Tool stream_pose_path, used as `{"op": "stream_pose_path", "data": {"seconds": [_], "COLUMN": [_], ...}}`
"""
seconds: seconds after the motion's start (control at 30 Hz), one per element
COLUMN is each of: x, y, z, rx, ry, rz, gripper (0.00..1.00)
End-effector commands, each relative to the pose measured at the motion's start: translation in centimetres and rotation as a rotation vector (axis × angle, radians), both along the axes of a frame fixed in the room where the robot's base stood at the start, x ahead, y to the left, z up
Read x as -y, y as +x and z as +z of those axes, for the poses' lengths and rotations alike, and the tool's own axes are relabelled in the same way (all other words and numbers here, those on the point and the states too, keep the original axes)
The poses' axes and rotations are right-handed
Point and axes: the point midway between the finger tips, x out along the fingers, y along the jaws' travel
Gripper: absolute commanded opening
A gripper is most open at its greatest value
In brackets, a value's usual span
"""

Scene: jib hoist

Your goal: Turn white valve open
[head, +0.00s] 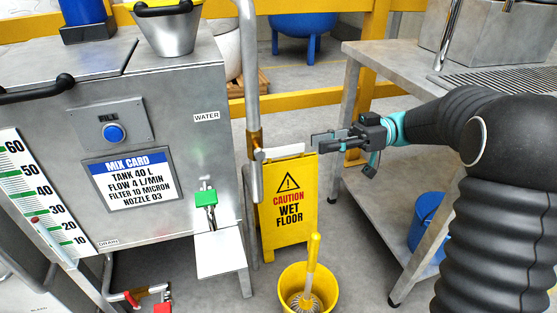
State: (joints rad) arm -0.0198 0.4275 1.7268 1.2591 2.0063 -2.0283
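The white valve handle (283,152) is a flat lever pointing right from a brass-coloured valve body (254,139) on the grey vertical pipe (249,65). It lies roughly level, across the pipe, just above the yellow sign. My gripper (318,142) comes in from the right, with its fingertips close to the free right end of the handle. I cannot tell whether they touch it. The fingers overlap in this view, so their opening is unclear.
A steel tank with a WATER label (207,117), a green-handled valve (205,198) and a red-handled valve (163,307) stands left. A yellow wet-floor sign (288,215) stands below my gripper, behind a yellow bucket (292,277). A steel table (382,215) stands right, beside my arm.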

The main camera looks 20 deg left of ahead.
Motion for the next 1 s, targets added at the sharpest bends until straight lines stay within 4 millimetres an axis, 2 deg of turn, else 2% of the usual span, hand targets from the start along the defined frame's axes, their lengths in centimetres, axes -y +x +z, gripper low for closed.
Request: {"op": "stream_pose_path", "data": {"seconds": [0.03,0.43,0.5,0.7,1.0], "x": [-0.3,-2.8,-4.0,-6.8,-8.9], "y": [-0.3,-1.9,-2.6,-4.3,-5.5], "z": [-0.7,-0.7,0.0,0.1,0.0], "rx": [0.004,0.004,0.001,0.0,0.0], "ry": [0.0,0.001,-0.001,0.0,-0.001], "rz": [0.0,0.002,0.005,0.004,0.001], "gripper": [0.27,0.27,0.27,0.27,0.27]}}
